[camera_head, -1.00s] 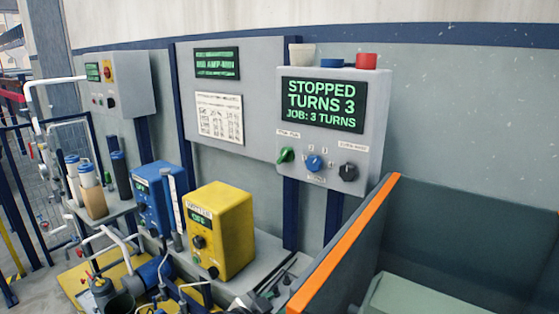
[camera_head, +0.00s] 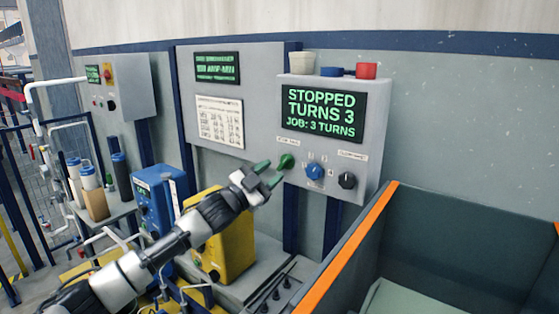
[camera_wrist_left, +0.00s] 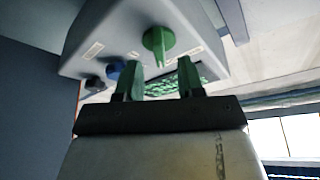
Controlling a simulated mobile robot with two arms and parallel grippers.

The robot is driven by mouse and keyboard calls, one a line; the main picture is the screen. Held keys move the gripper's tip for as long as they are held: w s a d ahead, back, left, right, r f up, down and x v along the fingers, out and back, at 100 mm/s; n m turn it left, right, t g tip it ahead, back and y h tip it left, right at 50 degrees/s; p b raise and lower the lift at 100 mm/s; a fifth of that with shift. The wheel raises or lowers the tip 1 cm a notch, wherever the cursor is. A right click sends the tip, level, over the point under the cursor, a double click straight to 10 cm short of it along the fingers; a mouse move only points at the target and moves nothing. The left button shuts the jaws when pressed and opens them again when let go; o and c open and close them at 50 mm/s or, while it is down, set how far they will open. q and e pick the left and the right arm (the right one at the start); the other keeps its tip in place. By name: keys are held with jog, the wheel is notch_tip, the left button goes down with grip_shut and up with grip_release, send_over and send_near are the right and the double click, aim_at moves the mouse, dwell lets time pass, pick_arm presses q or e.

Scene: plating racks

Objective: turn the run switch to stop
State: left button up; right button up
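The run switch, a green knob (camera_head: 287,161), sits at the lower left of a grey control box (camera_head: 325,93). The box's display (camera_head: 321,112) reads "STOPPED, TURNS 3, JOB: 3 TURNS". My left gripper (camera_head: 270,173) has green fingers and is just left of and below the knob. In the left wrist view the fingers (camera_wrist_left: 159,82) are apart with nothing between them, and the green knob (camera_wrist_left: 158,42) is just beyond their tips, roughly centred on the gap. I see no clear contact. The small label above the knob is too blurred to read. My right gripper is not in view.
A blue knob (camera_head: 314,171) and a black knob (camera_head: 347,181) are on the same box, right of the green one. A yellow unit (camera_head: 238,245) stands below, partly behind my left arm. An orange-edged tank (camera_head: 352,243) is at the lower right.

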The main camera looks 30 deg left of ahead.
aim_at(281, 166)
pick_arm(q)
jog(key=shift+p+x, duration=0.35)
jog(key=shift+x, duration=1.35)
grip_shut()
